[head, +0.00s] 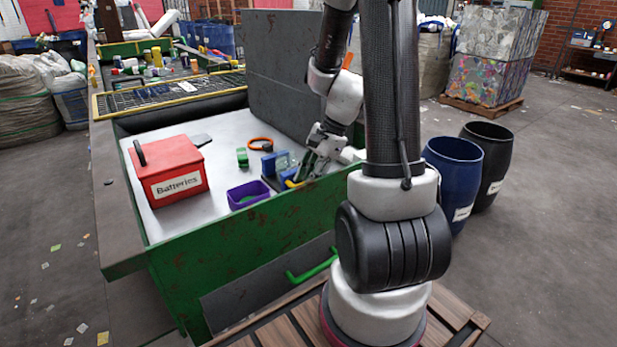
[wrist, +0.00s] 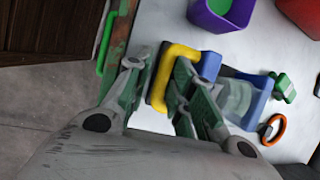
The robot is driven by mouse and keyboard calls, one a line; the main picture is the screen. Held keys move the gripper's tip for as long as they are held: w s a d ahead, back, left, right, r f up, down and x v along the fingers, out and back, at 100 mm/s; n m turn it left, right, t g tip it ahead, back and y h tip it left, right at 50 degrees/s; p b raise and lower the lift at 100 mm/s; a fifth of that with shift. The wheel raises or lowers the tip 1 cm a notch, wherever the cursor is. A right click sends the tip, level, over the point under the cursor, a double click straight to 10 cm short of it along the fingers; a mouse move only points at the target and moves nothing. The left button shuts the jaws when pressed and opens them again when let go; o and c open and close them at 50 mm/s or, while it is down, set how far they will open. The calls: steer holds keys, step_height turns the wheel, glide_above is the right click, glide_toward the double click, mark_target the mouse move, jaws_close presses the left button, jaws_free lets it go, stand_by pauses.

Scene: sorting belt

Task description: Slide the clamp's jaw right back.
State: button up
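The clamp (head: 270,167) is blue, with a yellow handle (head: 291,184) on its near side, and sits on the pale table near the green front wall. In the wrist view the yellow handle (wrist: 184,53) is beside a blue jaw (wrist: 209,66), with another blue block (wrist: 257,98) farther right. A grey-green piece (wrist: 234,97) lies between the blue parts. My gripper (head: 304,173) is down at the handle. In the wrist view my gripper (wrist: 162,66) has its fingers apart, with part of the handle between them. Firm contact is not visible, and the right finger hides part of the clamp.
A purple bin (head: 248,195) with something green inside stands left of the clamp. A red batteries box (head: 167,172) is farther left. A green piece (head: 242,158) and an orange ring (head: 260,144) lie behind. A grey panel (head: 290,75) rises at the back.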

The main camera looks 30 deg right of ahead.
steer(key=v, duration=1.2)
steer(key=shift+a, duration=0.1)
steer(key=s+n, duration=0.1)
steer(key=n, duration=0.1)
steer(key=s+d+f+n, duration=0.1)
steer(key=shift+s+f+g+h, duration=0.1)
steer(key=shift+s+g+h, duration=0.2)
steer(key=shift+g+h, duration=0.1)
steer(key=s+a+r+n+t+h, duration=0.3)
steer(key=s+a+r+n, duration=0.6)
steer(key=n, duration=0.5)
steer(key=shift+s+r+t+h, duration=0.35)
steer(key=shift+s+h, duration=0.15)
steer(key=shift+s, duration=0.3)
steer(key=shift+a, duration=0.15)
stand_by(0.3)
